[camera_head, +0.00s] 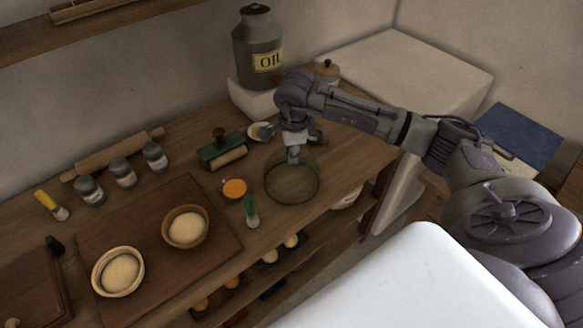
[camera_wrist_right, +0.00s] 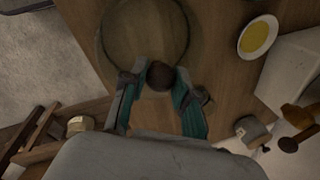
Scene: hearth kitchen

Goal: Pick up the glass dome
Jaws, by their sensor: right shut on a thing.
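The clear glass dome (camera_head: 291,184) is near the right end of the wooden counter. Its round rim also shows in the right wrist view (camera_wrist_right: 140,28). My right gripper (camera_head: 294,152) is above the dome, its fingers closed around the dome's dark round knob (camera_wrist_right: 160,74). In the right wrist view the teal-padded fingers of this gripper (camera_wrist_right: 159,85) sit on either side of the knob. I cannot tell whether the dome's rim touches the counter. Nothing shows clearly under the glass. My left gripper is not in view.
A saucer with yellow contents (camera_wrist_right: 259,36) is nearby. Dough bowls (camera_head: 118,271) sit on a board. The oil can (camera_head: 258,50) stands behind.

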